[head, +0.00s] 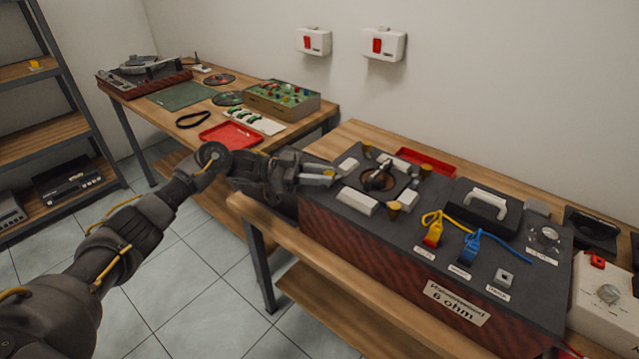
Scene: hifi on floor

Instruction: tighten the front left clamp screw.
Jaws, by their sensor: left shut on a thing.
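A dark cabinet (330,222) labelled "6 ohm" lies on the near bench, with a round speaker driver (380,178) set in its top. Brass clamp screws stand around the driver: one at the back (367,150), one at the right (426,170) and one at the front (394,207). My left gripper (326,175) reaches in from the left at the driver's left side. It is shut on a small brass-coloured piece, which looks like the front left clamp screw; the fingers hide most of it. My right gripper is not in view.
A yellow plug (432,233), a blue plug (469,249) and a black block with a white handle (487,203) sit right of the driver. A red tray (425,160) lies behind. Another bench (150,105) with a red tray stands at the back left.

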